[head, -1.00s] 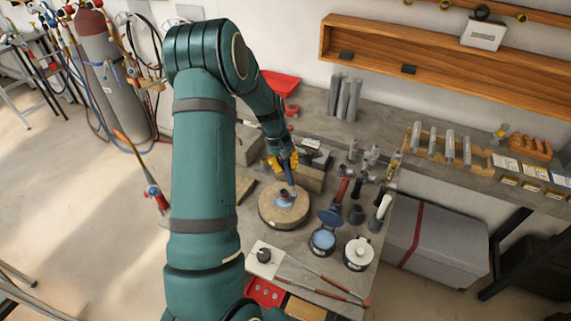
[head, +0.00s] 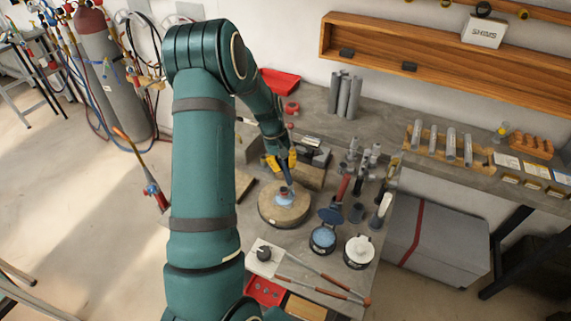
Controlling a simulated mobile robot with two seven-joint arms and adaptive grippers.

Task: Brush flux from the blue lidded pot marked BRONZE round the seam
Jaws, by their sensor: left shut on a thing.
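My left gripper (head: 280,162), with yellow parts, is over the round block (head: 283,212) and is shut on a slim dark brush (head: 287,178). The brush points down at a small bluish workpiece (head: 285,199) on the block. Its tip is at or just above the piece; I cannot tell if it touches. The seam is too small to make out. The blue pot (head: 322,240) stands to the right and nearer, with its lid (head: 331,215) tipped open and pale blue flux showing. Its marking is not readable. My right gripper is not in view.
A white-lidded pot (head: 359,251) stands right of the blue pot. Several upright tools (head: 357,190) crowd the bench behind the pots. Two long rods (head: 322,283) lie at the front near a white plate (head: 263,258). A red tray (head: 264,291) is at the front edge.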

